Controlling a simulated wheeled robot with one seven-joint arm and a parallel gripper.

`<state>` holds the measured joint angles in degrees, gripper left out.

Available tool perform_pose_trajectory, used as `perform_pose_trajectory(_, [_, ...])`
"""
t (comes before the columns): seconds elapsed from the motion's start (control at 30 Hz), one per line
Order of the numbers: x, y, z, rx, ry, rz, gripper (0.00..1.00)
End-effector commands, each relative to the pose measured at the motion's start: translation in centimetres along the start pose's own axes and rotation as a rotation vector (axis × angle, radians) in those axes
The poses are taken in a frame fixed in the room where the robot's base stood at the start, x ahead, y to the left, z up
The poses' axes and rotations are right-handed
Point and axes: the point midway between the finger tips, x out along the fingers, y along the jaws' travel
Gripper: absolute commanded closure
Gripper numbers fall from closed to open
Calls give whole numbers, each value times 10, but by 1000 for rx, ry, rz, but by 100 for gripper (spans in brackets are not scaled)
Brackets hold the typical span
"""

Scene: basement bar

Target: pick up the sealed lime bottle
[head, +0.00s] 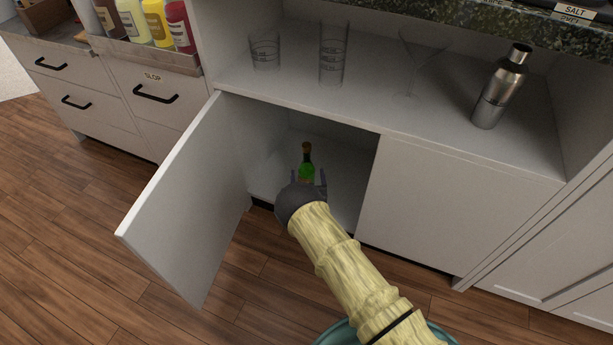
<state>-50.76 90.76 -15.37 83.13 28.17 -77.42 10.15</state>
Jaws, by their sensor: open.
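A green bottle (306,165) with a brown, corked-looking neck stands upright inside the open lower cabinet (344,196). Its lower part is hidden behind my gripper. My gripper (310,178) is open at the cabinet opening, with its fingers pointing in toward the bottle. The fingers appear on either side of the bottle's lower body in the picture. I cannot tell how deep between them the bottle is, or whether they touch it.
The open cabinet door (188,200) swings out to the left of my arm. The right door (450,205) is shut. Above, the shelf (280,98) holds clear glasses (333,55) and a metal shaker (502,87). Wooden floor (250,305) lies clear in front.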

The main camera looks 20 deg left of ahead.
Motion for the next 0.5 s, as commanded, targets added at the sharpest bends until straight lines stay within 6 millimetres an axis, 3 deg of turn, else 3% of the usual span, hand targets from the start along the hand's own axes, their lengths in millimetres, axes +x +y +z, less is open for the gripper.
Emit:
perform_pose_trajectory(0.3, [34, -2, 4, 1, 1, 0, 21])
perform_pose_trajectory(0.5, [44, -2, 0, 0, -1, 0, 21])
